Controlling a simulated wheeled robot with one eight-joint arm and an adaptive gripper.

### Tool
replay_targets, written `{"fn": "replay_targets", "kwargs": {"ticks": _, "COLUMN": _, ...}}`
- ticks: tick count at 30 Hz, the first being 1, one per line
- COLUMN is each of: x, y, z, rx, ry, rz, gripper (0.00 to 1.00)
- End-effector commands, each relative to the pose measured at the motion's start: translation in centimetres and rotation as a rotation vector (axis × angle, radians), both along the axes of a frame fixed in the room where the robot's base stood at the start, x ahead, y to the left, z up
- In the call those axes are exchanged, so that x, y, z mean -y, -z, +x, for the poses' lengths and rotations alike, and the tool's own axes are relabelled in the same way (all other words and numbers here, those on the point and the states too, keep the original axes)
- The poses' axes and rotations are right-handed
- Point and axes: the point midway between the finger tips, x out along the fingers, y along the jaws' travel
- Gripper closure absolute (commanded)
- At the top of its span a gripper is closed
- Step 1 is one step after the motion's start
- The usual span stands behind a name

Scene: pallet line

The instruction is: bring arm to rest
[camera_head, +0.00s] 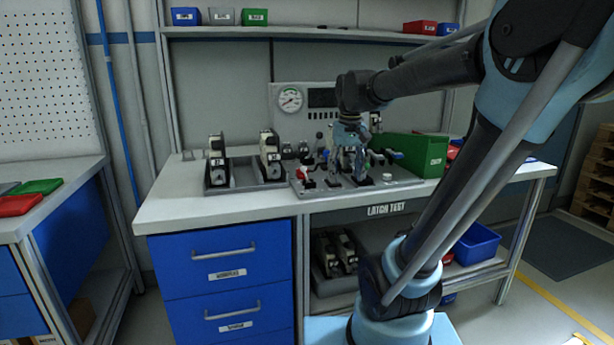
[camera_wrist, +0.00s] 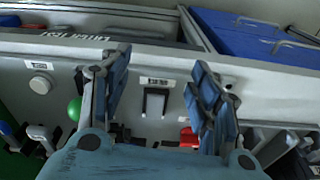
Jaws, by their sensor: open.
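My gripper (camera_head: 350,165) hangs from my arm over the latch test station's grey plate (camera_head: 402,183) on the workbench, pointing down. In the wrist view my gripper (camera_wrist: 160,72) shows two blue-grey fingers spread apart with nothing held between them. A dark U-shaped bracket (camera_wrist: 155,103) on the plate shows in the gap between the fingers. A green knob (camera_wrist: 75,108) is left of the fingers and a red part (camera_wrist: 188,138) is partly hidden by the right one. In the head view my gripper hides part of the station, and I cannot tell its exact height.
A grey tray (camera_head: 245,179) with two upright cream-and-black units stands left of the station. A green bin (camera_head: 416,154) stands right. A gauge panel (camera_head: 290,99) is behind, under a shelf (camera_head: 300,33). Blue drawers (camera_head: 228,265) are below the worktop (camera_head: 175,205).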

Motion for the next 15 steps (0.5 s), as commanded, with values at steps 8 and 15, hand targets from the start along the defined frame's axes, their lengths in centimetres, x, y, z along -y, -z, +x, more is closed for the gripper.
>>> {"fn": "replay_targets", "kwargs": {"ticks": 8, "x": 3.8, "y": 6.0, "z": -7.0, "rx": 0.039, "ry": 0.059, "rz": 0.003, "gripper": 0.43}}
{"fn": "replay_targets", "kwargs": {"ticks": 15, "x": 6.0, "y": 12.0, "z": -12.3, "rx": 0.073, "ry": 0.107, "rz": 0.003, "gripper": 0.43}}
